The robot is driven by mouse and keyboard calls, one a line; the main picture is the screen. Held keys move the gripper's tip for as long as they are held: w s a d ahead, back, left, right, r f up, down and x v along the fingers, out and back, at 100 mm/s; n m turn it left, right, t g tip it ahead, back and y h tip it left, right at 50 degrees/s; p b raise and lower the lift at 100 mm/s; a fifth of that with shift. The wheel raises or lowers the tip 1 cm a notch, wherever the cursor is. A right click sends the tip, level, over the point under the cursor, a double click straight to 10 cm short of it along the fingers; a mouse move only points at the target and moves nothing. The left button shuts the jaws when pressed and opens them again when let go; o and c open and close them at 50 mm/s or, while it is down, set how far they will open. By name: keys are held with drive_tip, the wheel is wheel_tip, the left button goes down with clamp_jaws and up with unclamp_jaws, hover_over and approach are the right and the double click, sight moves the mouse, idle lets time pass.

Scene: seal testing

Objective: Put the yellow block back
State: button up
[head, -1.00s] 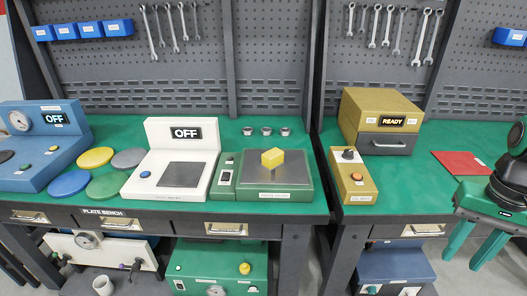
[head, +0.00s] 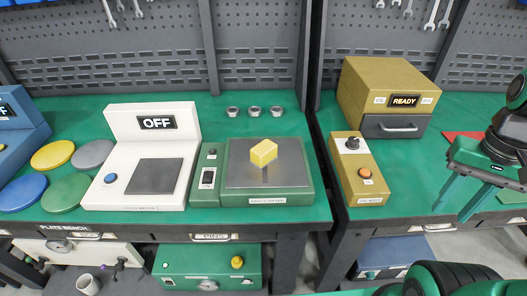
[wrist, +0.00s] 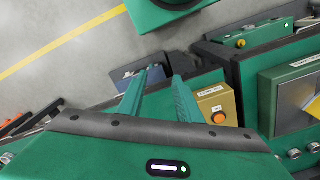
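The yellow block (head: 264,152) is at the dark square plate (head: 290,175) on top of a green device (head: 230,198). A narrow dark streak lies below the block; I cannot tell whether it is a support or a reflection. Part of the block shows at the right edge of the wrist view (wrist: 314,106).
A tan control box (head: 355,172) and a tan drawer unit (head: 390,80) marked READY stand between the block and my gripper. A white device (head: 120,125) marked OFF is left of the green one. Three metal rings (head: 254,111) lie behind. Coloured discs (head: 52,155) lie far left.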

drive_tip(key=o, duration=0.5)
drive_tip(key=shift+s+r, duration=0.2)
drive_tip(key=shift+s, duration=0.1)
drive_tip(key=o, duration=0.5)
drive_tip(key=shift+w+a+r+n, duration=0.15)
drive_tip(key=shift+w+r+n, duration=0.05)
drive_tip(key=shift+r+n, duration=0.1)
drive_tip(key=shift+o, duration=0.3)
drive_tip(key=w+a+r+n+t, duration=0.1)
drive_tip(key=w+a+n, duration=0.3)
drive_tip(key=w, duration=0.5)
drive_tip(key=shift+w+a, duration=0.2)
drive_tip(key=shift+w, duration=0.15)
drive_tip(key=n+t+y, duration=0.2)
drive_tip(key=n+y, duration=0.1)
drive_tip(key=n, duration=0.7)
approach(264, 147)
drive_tip(key=x, duration=0.4)
drive_tip(key=shift+w+f, duration=0.1)
drive_tip(key=shift+f, duration=0.25)
drive_tip(key=shift+x, duration=2.9)
